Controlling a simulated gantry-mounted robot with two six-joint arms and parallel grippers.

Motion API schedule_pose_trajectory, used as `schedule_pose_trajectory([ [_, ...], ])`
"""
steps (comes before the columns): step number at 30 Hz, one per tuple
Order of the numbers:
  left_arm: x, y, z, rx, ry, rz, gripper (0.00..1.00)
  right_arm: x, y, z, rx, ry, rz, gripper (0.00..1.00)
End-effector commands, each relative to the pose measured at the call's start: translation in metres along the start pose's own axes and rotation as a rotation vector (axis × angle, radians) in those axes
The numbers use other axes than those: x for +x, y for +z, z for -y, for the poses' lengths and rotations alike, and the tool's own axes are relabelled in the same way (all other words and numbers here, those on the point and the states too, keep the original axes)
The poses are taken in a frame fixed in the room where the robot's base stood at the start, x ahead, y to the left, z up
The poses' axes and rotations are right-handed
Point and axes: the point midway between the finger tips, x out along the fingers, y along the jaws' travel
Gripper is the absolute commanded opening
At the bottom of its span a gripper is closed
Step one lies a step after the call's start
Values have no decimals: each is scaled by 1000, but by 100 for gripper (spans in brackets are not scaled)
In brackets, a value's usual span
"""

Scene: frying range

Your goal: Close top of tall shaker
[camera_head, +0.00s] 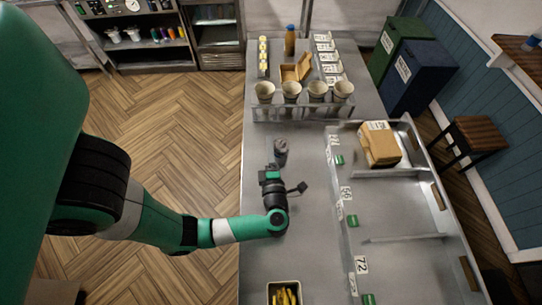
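A small dark grey upright container, which looks like the tall shaker (281,152), stands on the steel counter (262,225). It is too small in the picture to tell whether its top is open or closed. My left gripper (272,172) is just in front of the shaker, at the end of the green and black arm coming in from the left. Its fingers are too small and dark to tell whether they are open or touch the shaker. My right gripper is not in view.
Several paper cups (291,92) stand in a rack behind the shaker. Beyond are an open cardboard box (297,69) and a brown bottle (290,40). A paper bag (379,146) lies in the right-hand tray. A container of fries (284,294) is at the front.

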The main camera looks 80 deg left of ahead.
Motion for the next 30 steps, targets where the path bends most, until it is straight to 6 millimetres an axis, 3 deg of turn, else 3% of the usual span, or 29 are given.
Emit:
schedule_pose_trajectory([
  [9,-70,2,2,-2,-1,11,38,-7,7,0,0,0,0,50],
  [15,-103,1,1,-1,0,5,38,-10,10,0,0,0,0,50],
  [30,-109,0,0,0,-1,1,38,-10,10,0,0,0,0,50],
])
